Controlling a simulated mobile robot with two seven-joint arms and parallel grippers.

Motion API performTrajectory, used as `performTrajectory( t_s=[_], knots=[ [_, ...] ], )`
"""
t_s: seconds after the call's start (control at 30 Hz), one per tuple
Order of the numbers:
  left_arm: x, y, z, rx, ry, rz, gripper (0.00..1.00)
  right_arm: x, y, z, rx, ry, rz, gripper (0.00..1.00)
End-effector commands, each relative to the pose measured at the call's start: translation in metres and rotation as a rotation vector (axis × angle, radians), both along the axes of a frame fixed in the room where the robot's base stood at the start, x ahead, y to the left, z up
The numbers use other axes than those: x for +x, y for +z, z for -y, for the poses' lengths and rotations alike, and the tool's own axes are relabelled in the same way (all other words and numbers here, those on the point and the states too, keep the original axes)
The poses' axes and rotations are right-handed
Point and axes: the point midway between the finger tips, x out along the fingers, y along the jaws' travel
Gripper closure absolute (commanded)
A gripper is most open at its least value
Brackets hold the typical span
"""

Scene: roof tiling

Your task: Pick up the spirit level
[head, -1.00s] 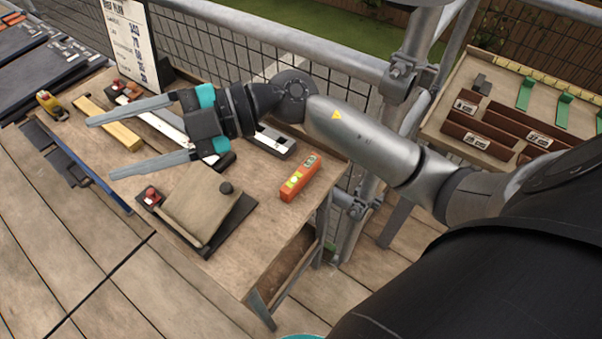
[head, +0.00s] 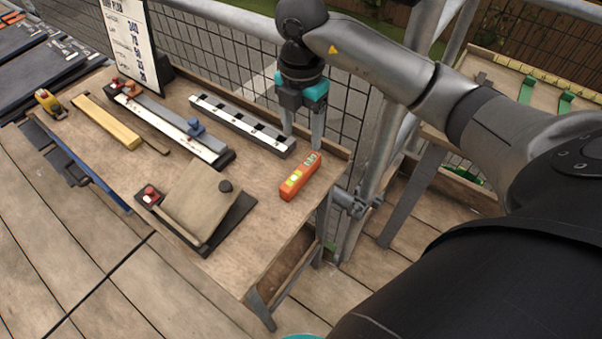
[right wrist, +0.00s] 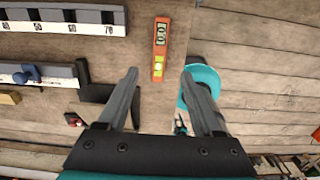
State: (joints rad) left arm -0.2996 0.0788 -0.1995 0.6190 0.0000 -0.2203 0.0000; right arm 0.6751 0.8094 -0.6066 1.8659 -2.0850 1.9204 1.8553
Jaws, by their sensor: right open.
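The orange spirit level (head: 300,178) lies on the wooden workbench (head: 255,235) near its right edge, with yellow-green vials on top. It also shows in the right wrist view (right wrist: 159,62), lying lengthwise ahead of the fingers. My right gripper (head: 303,130) points downward above the bench's back right corner, behind the level in the head view. In the right wrist view its two fingers (right wrist: 158,82) are spread and empty, with the level's line between them. The level is not touched. My left gripper is out of view.
A white-marked rail (head: 240,124), a long grey tool with a blue clamp (head: 195,128), a yellow wooden block (head: 108,122) and a brown pad on a dark plate (head: 198,203) lie on the bench. A mesh fence and scaffold poles stand behind. The bench front is clear.

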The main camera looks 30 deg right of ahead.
Motion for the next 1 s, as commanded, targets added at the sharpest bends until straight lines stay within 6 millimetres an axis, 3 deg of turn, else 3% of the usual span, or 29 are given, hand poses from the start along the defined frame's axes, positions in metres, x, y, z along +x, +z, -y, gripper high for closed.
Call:
performTrajectory(
  t_s=[0.1,0.3,0.57,0.87,1.0],
  knots=[
    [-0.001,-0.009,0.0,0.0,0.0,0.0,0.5,-0.001,-0.032,-0.001,0.003,0.002,-0.006,0.32],
    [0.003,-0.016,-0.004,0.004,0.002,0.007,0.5,-0.001,-0.064,-0.001,0.004,0.003,-0.002,0.32],
    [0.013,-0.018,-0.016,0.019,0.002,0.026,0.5,0.0,-0.078,-0.001,0.004,0.004,-0.001,0.32],
    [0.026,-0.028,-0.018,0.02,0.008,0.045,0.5,-0.001,-0.12,-0.001,0.004,0.004,-0.003,0.32],
    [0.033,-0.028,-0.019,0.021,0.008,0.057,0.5,0.0,-0.123,-0.001,0.003,0.005,0.0,0.32]
  ],
)
